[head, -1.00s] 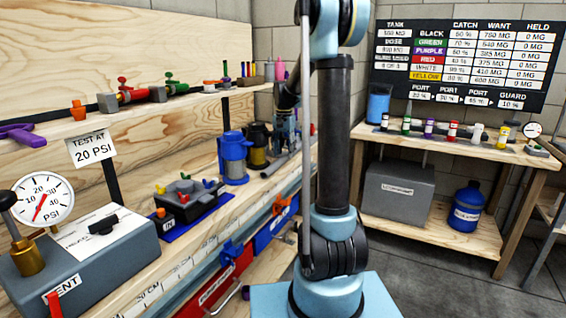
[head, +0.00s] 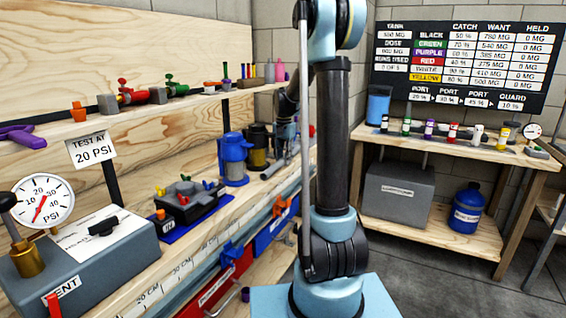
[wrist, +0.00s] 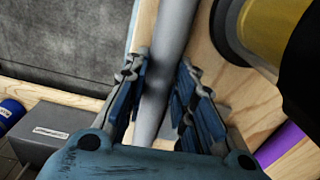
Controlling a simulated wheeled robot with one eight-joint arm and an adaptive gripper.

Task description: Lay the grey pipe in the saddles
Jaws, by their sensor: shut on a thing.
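The grey pipe (wrist: 168,62) runs lengthwise between the two fingers of my gripper (wrist: 160,95) in the wrist view, and the gripper is shut on it. In the head view, one end of a grey pipe (head: 272,169) shows low over the bench, beside the filter housings. My gripper (head: 286,145) is there too, partly hidden behind my own arm. An orange bracket (head: 282,205) and a blue bracket (head: 231,252) sit along the bench's front edge; I cannot tell for sure whether these are the saddles. The pipe's far end is hidden.
A blue housing (head: 234,160) and a black-and-yellow housing (head: 257,146) stand close to the pipe on the bench. A black manifold with coloured knobs (head: 185,203) is nearer. A shelf (head: 60,135) with fittings overhangs the bench. A second table (head: 400,152) stands right.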

